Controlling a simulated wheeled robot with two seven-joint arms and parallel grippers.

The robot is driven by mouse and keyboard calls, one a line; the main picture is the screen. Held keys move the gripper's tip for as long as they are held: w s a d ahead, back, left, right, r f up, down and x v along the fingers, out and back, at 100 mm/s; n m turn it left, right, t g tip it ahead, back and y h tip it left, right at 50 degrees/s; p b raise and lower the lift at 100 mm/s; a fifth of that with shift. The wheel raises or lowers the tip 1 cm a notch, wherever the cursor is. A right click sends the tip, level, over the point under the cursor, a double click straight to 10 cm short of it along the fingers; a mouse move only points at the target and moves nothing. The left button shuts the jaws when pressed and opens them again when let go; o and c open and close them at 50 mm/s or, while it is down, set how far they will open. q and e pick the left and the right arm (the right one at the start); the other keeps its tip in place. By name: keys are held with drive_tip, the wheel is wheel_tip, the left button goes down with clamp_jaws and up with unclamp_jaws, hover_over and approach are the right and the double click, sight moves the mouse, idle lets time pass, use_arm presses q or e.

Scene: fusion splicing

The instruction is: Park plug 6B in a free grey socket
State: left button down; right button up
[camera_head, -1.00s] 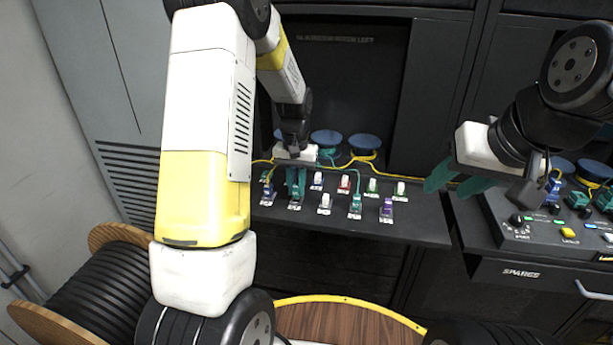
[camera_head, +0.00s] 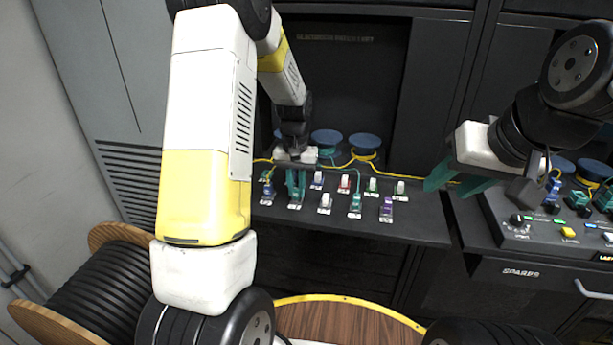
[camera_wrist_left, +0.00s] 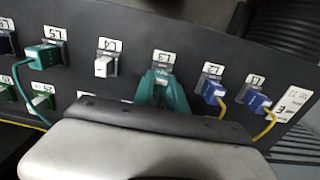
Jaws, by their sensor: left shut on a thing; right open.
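My left gripper (camera_head: 296,192) points down at the front row of the socket panel (camera_head: 420,226), its teal fingers shut. In the left wrist view the fingers (camera_wrist_left: 163,92) are at a labelled front-row position, and the thing between them is almost hidden; I take it for a plug but cannot read its number. A pale, grey-white socket (camera_wrist_left: 104,65) sits beside it, between the gripper and a teal plug (camera_wrist_left: 42,57) with a teal cable. Two blue plugs (camera_wrist_left: 214,90) with yellow cables sit on the other side. My right gripper (camera_head: 455,183) is open and empty.
Blue-topped spools (camera_head: 365,142) with yellow and teal cables stand behind the panel. A control console (camera_head: 545,232) is at the right. A large cable drum (camera_head: 95,290) stands at lower left.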

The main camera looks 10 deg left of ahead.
use_arm(q)
drive_tip(key=shift+f, duration=0.15)
drive_tip(key=c, duration=1.3)
unclamp_jaws()
drive_tip(key=shift+r, duration=3.9)
